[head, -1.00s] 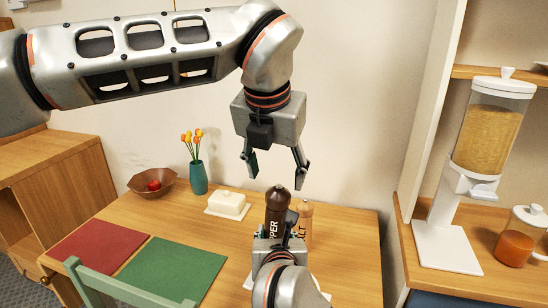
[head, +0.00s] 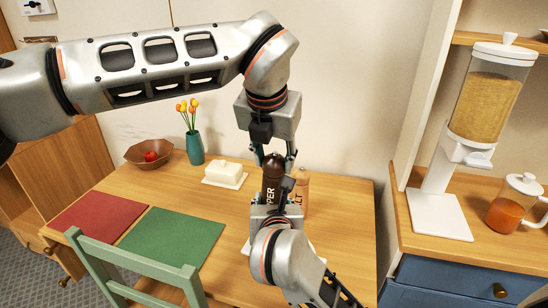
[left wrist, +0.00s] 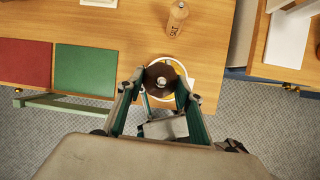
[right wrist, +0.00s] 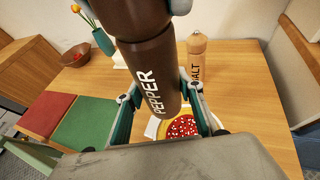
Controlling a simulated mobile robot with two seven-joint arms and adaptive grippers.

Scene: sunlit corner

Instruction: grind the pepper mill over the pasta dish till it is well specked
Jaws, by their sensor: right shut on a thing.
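The dark brown pepper mill (head: 271,180) stands upright in my right gripper (head: 277,208), which is shut on its lower body. In the right wrist view the mill (right wrist: 152,75) hangs over the pasta dish (right wrist: 183,127), red with pale bits in a yellow bowl. The dish is mostly hidden in the head view. My left gripper (head: 274,160) points down from above, its open fingers on either side of the mill's top. In the left wrist view the mill's round top (left wrist: 162,76) lies between those fingers. Specks on the pasta are too small to tell.
A salt mill (head: 301,190) stands close behind the pepper mill. A butter dish (head: 224,173), tulip vase (head: 195,148) and fruit bowl (head: 149,155) stand farther back left. Red (head: 97,213) and green (head: 172,238) mats and a chair (head: 135,275) are at the front left.

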